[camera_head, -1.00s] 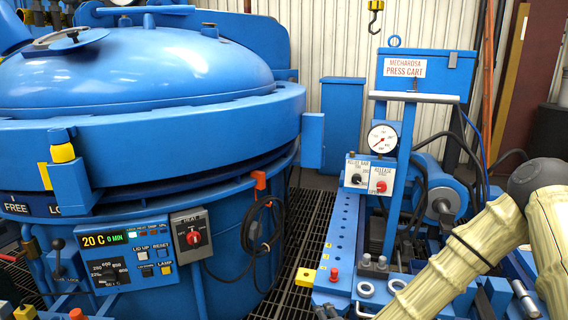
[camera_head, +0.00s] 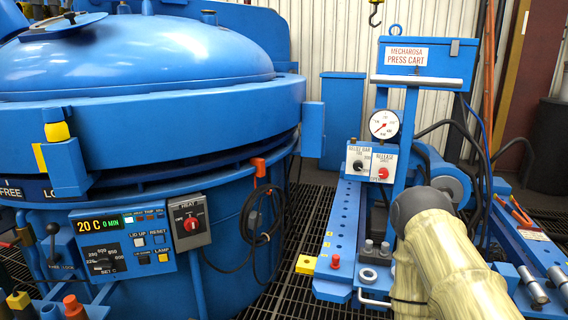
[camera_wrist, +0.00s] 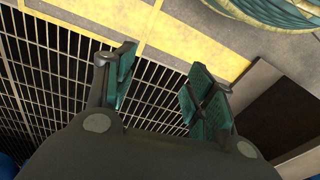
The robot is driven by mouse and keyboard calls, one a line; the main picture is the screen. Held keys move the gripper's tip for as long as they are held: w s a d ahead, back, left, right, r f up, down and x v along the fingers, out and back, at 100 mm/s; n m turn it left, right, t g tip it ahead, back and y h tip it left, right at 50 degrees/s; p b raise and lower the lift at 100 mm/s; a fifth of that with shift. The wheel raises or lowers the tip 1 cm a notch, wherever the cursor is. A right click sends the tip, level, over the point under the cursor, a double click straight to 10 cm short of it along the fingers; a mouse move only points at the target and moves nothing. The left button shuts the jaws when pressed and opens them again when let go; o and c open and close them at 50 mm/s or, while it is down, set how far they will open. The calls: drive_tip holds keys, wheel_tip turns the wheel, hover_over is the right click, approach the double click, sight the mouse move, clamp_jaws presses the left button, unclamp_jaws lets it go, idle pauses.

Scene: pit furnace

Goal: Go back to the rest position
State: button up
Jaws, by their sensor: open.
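My gripper (camera_wrist: 155,88) shows in the wrist view with its green-padded fingers spread apart and nothing between them. Beneath it are a dark floor grating (camera_wrist: 60,75) and a yellow floor stripe (camera_wrist: 170,38). In the head view my arm, in a pale cover, rises at the lower right in front of the press cart. My gripper is outside the head view.
The blue pit furnace (camera_head: 150,110) with its domed lid fills the left. Its control panel (camera_head: 125,240) reads 20 C. The blue press cart (camera_head: 345,225) with a gauge (camera_head: 384,123) stands at the right. Grating (camera_head: 280,240) lies between them.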

drive_tip(key=s+d+n+g, duration=0.1)
drive_tip(key=s+d, duration=0.1)
drive_tip(key=s, duration=0.1)
wheel_tip(320, 180, up, 28)
drive_tip(key=p, duration=2.8)
drive_tip(key=shift+f+h, duration=0.25)
drive_tip(key=shift+h, duration=0.05)
